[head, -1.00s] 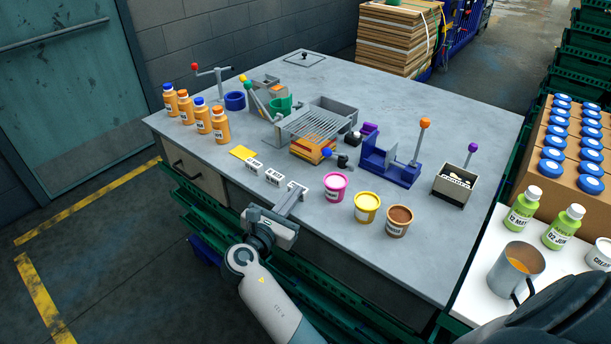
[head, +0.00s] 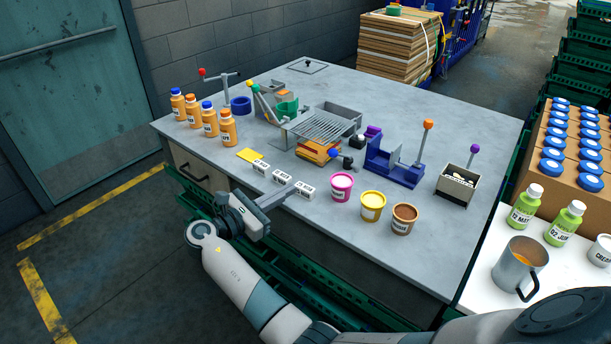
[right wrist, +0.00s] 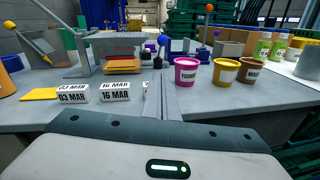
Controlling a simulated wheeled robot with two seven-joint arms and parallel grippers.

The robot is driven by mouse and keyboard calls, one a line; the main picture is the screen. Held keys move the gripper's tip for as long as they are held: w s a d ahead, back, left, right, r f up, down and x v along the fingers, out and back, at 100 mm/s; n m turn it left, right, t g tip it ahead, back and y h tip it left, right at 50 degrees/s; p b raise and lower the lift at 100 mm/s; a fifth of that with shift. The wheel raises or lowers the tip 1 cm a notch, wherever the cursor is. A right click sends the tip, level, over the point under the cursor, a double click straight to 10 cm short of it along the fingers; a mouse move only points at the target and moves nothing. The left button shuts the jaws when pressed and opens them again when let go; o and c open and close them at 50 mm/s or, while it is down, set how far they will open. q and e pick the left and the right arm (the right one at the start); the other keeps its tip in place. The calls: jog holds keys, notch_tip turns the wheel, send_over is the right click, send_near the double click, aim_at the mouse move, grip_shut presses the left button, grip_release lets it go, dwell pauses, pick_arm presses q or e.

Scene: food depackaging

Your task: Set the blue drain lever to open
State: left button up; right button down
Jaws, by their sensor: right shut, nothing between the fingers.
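The blue drain lever (head: 334,153) is a short lever with a blue ball knob on a small dark valve (head: 348,162). It sits at the right front of the grated stand (head: 322,124), its knob to the left of the valve. In the right wrist view the blue knob (right wrist: 163,40) shows beyond the fingers. I cannot tell its setting from its angle. My right gripper (head: 294,185) is shut and empty at the table's front edge, near the white date blocks (head: 282,178) and apart from the lever. Its fingers (right wrist: 168,78) point toward the stand. My left gripper is not in view.
Pink (head: 342,187), yellow (head: 372,206) and brown (head: 404,218) tubs stand right of the fingers. A blue fixture with an orange-knobbed lever (head: 428,125) stands right of the valve. Several orange bottles (head: 210,123) line the left edge. A yellow card (head: 250,155) lies flat nearby.

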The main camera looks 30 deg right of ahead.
jog(key=d, duration=0.1)
jog(key=p, duration=0.3)
send_near(330, 155)
jog(key=d+f, duration=0.1)
jog(key=w+d+f, duration=0.1)
jog(key=f, duration=0.1)
jog(key=d+f, duration=0.1)
jog(key=shift+w+f, duration=0.15)
jog(key=shift+w, duration=0.05)
jog(key=shift+w+d+r+p, duration=0.2)
jog(key=shift+d+r+p, duration=0.5)
jog(key=shift+d, duration=0.2)
jog(key=shift+d+r+p, duration=0.4)
jog(key=shift+d+r, duration=0.1)
jog(key=shift+d, duration=0.2)
jog(key=shift+w+d+r+p, duration=0.15)
jog(key=shift+d+r+p, duration=0.4)
jog(key=shift+r+p, duration=0.35)
jog(key=shift+a+f, duration=0.1)
jog(key=shift+f, duration=0.2)
